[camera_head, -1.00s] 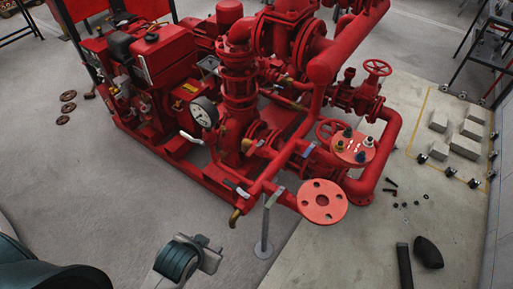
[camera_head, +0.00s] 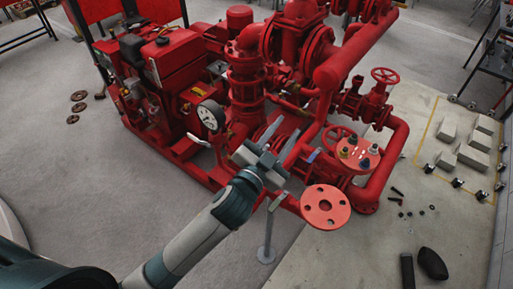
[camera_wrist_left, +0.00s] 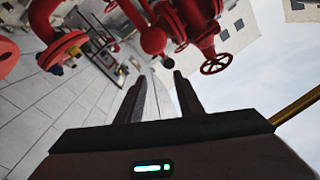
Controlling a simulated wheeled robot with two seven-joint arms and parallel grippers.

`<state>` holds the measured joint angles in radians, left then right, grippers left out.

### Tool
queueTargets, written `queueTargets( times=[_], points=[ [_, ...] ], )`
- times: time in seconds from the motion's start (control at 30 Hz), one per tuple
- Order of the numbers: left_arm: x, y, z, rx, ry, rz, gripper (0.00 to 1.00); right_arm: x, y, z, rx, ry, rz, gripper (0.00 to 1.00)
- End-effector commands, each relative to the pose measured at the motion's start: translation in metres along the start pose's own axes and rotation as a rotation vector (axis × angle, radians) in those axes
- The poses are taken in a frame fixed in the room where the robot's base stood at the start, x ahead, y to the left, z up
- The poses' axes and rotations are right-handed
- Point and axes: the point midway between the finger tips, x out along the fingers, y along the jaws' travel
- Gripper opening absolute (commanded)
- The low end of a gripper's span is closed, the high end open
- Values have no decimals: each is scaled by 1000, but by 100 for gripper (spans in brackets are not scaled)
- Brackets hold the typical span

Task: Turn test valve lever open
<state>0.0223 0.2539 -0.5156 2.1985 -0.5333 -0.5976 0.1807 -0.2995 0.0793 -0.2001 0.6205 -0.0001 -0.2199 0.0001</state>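The red fire pumpset (camera_head: 245,80) fills the middle of the head view. My left gripper (camera_head: 289,126) is in front of its lower pipework, with two grey fingers apart and pointing up and away. I cannot tell which lever is the test valve's. My gripper and arm hide the brass outlet area. My right gripper is not in view.
A round red flange (camera_head: 325,207) and a grey support post (camera_head: 267,232) stand close to my left arm. A red handwheel (camera_head: 384,76) is at the right and shows in the wrist view (camera_wrist_left: 216,63).

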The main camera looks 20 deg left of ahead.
Motion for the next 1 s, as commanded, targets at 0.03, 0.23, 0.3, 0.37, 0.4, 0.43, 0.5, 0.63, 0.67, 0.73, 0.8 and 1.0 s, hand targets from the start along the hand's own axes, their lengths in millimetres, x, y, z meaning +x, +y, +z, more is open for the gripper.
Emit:
queueTargets(
  times=[0.03,0.23,0.3,0.37,0.4,0.43,0.5,0.63,0.67,0.73,0.8,1.0],
  points=[
    [15,2,-32,54,113,8,34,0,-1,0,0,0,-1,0],
    [35,35,-138,276,538,98,34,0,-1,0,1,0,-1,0],
    [33,54,-166,364,676,150,34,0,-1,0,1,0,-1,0],
    [29,71,-185,444,789,203,34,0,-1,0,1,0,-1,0],
    [25,83,-194,501,860,243,34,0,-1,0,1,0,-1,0],
    [22,93,-199,543,910,275,34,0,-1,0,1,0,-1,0],
    [14,113,-205,648,1022,357,34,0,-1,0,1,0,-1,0],
    [1,147,-195,854,1191,541,34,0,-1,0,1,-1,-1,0],
    [-1,152,-188,905,1221,588,34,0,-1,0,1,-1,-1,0],
    [-5,162,-170,1024,1281,707,34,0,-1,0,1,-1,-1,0],
    [-5,166,-144,1148,1317,833,34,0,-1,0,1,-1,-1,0],
    [9,131,-56,1503,1285,1243,34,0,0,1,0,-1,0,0]
  ],
)
